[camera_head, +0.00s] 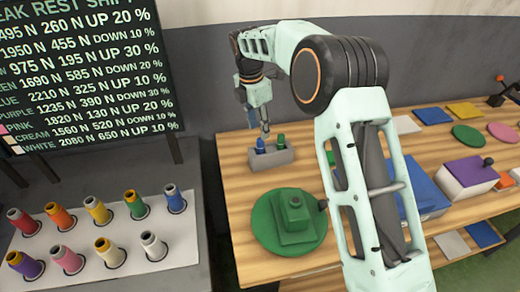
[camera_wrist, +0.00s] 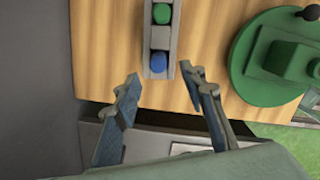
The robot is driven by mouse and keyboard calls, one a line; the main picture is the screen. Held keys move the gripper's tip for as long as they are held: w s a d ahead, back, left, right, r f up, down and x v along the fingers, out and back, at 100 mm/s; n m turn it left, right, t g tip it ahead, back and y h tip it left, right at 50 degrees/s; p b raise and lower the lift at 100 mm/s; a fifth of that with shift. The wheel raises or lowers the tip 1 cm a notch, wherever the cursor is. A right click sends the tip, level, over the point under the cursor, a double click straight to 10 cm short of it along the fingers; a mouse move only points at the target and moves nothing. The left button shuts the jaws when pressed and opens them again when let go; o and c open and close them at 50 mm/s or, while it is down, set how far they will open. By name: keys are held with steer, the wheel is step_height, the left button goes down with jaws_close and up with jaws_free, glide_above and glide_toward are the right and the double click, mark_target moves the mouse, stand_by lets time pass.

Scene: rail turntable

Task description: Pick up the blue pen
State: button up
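The blue pen (camera_head: 260,144) stands upright in a small grey holder (camera_head: 282,157) on the wooden table. A green pen (camera_head: 281,140) stands beside it in the same holder. In the wrist view the blue pen (camera_wrist: 158,62) shows end-on as a round blue top, with the green pen (camera_wrist: 162,13) above it in the picture. My gripper (camera_head: 265,130) is above the blue pen's end of the holder. In the wrist view my gripper (camera_wrist: 160,80) is open, with its two fingers apart on either side of the blue pen. Nothing is visible between the finger pads except the view down to the pen.
A green turntable (camera_head: 268,236) with a green block stands in front of the holder. A purple-topped box (camera_head: 470,172) and coloured flat pieces lie to the right. A grey stand with several coloured spools (camera_head: 105,252) is at left, below a dark price board (camera_head: 85,75).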

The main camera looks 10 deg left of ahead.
mark_target(260, 139)
steer(key=f, duration=0.2)
steer(key=f+p, duration=0.1)
steer(key=f, duration=0.2)
steer(key=w+f, duration=0.1)
steer(key=f, duration=0.1)
steer(key=shift+d+f, duration=0.2)
steer(key=shift+c, duration=0.4)
steer(key=c, duration=0.9)
steer(key=shift+s+r+b, duration=0.1)
steer(key=shift+r+b, duration=0.3)
steer(key=shift+r, duration=4.65)
steer(key=shift+c, duration=0.2)
